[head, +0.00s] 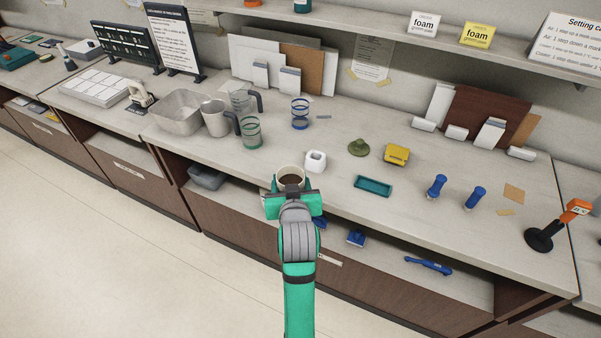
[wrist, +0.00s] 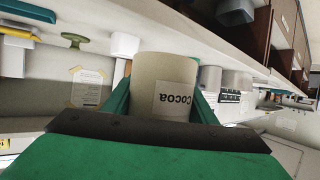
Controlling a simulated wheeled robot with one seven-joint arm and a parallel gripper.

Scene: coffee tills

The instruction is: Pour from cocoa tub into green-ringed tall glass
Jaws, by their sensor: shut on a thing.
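My gripper (head: 289,191) is shut on the cocoa tub (head: 290,174), a pale round tub with dark brown contents visible at its open top. In the head view the tub is upright or nearly so, at the front edge of the counter. The wrist view shows the tub (wrist: 166,78) between the green fingers, its "Cocoa" label facing the camera. The green-ringed tall glass (head: 251,132) stands upright on the counter, behind and left of the tub and apart from it. I cannot tell whether the glass holds anything.
A blue-ringed glass (head: 300,115) stands behind the green-ringed one. A metal jug (head: 214,118), a clear jug (head: 240,102) and a grey bin (head: 178,112) stand to the left. A small white container (head: 315,161) is close right of the tub. A teal tray (head: 373,186) lies farther right.

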